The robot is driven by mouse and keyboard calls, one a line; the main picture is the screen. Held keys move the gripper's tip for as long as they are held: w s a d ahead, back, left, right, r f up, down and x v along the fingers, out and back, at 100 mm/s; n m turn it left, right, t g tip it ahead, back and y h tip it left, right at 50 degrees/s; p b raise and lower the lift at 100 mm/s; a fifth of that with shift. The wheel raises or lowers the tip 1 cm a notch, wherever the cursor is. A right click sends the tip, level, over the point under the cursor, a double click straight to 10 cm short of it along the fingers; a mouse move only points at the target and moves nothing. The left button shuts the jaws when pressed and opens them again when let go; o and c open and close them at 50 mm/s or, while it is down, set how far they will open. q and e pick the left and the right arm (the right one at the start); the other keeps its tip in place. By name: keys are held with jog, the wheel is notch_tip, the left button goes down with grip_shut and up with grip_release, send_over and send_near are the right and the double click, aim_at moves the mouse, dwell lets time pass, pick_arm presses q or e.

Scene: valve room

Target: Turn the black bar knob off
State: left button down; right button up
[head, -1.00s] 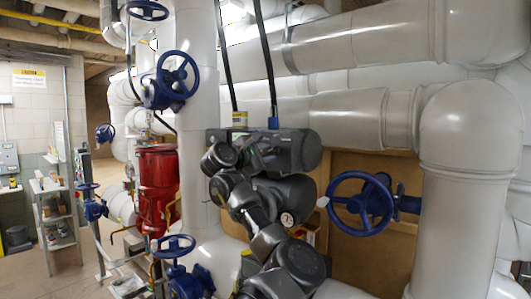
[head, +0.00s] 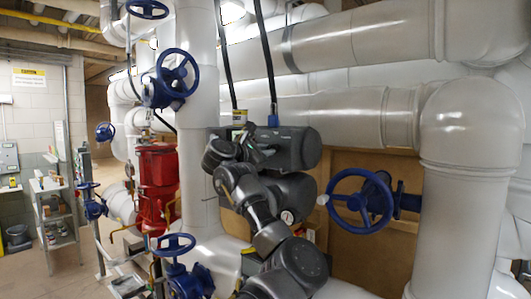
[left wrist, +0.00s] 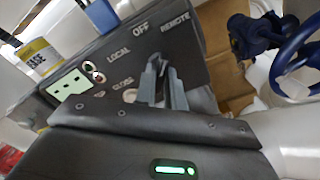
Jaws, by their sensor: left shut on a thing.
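The dark grey control box (head: 290,148) sits on the pipework in the middle of the head view. In the left wrist view its face (left wrist: 95,62) carries the words LOCAL, OFF and REMOTE, with a small lit display at the left. My left gripper (left wrist: 162,88) has its fingers together at the face, just below OFF. It is shut on the black bar knob, which is mostly hidden between the fingers, so its pointing direction is hard to read. In the head view my left gripper (head: 262,153) meets the left end of the box. My right gripper is not in view.
A blue handwheel (head: 361,203) stands to the right of the box; another (head: 175,78) is up to the left. A red cylinder (head: 158,185) stands left of the thick white vertical pipe (head: 197,110). Two black cables rise from the box.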

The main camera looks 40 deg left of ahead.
pick_arm(q)
jog(key=shift+n+p, duration=0.4)
jog(key=shift+n, duration=3.5)
jog(key=c, duration=1.5)
grip_release()
